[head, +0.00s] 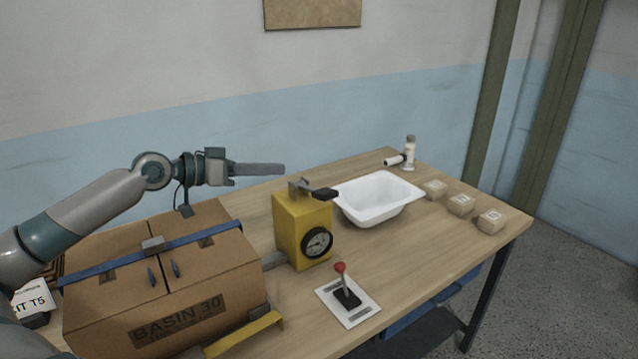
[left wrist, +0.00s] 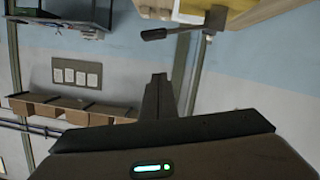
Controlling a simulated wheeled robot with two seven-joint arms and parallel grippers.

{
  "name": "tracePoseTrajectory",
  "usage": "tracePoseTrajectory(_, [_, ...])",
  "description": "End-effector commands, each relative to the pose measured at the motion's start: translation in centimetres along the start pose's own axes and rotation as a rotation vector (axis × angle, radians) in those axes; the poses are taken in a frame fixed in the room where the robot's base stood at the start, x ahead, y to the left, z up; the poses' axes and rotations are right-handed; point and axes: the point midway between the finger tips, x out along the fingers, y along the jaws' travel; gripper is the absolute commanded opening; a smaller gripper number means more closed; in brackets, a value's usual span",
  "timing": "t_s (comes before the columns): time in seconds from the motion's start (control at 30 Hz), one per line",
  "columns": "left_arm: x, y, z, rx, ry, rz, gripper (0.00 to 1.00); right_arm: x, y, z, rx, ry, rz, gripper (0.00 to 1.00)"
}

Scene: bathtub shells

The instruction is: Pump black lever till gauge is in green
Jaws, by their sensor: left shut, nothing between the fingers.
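A yellow pump box (head: 290,228) stands on the wooden table in the head view. Its black lever (head: 324,193) sticks out to the right from a metal bracket on top. The round black gauge (head: 317,243) is on its front; the needle and any green zone are too small to read. My left gripper (head: 283,169) is shut and empty, in the air above and left of the pump, apart from the lever. In the left wrist view the lever (left wrist: 155,34) shows near the top, beyond the shut fingers (left wrist: 158,80). My right gripper is not in view.
A cardboard box (head: 200,290) marked BASIN 30 stands left of the pump. A red-knobbed joystick (head: 341,277) is in front. A white basin (head: 378,200), a white bottle-like fixture (head: 409,152) and small tan blocks (head: 461,204) are to the right. The table's front right is clear.

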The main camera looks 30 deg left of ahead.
Motion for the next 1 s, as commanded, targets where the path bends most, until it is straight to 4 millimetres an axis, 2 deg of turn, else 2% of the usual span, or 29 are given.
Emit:
tracePoseTrajectory(0.53, [0.4, 0.1, -0.1, 0.001, -0.001, 0.001, 0.00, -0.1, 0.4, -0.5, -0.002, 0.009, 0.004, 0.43])
tracePoseTrajectory(1.0, [3.6, 0.2, -0.1, 0.003, 0.000, 0.006, 0.00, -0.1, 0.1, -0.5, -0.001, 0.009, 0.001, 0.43])
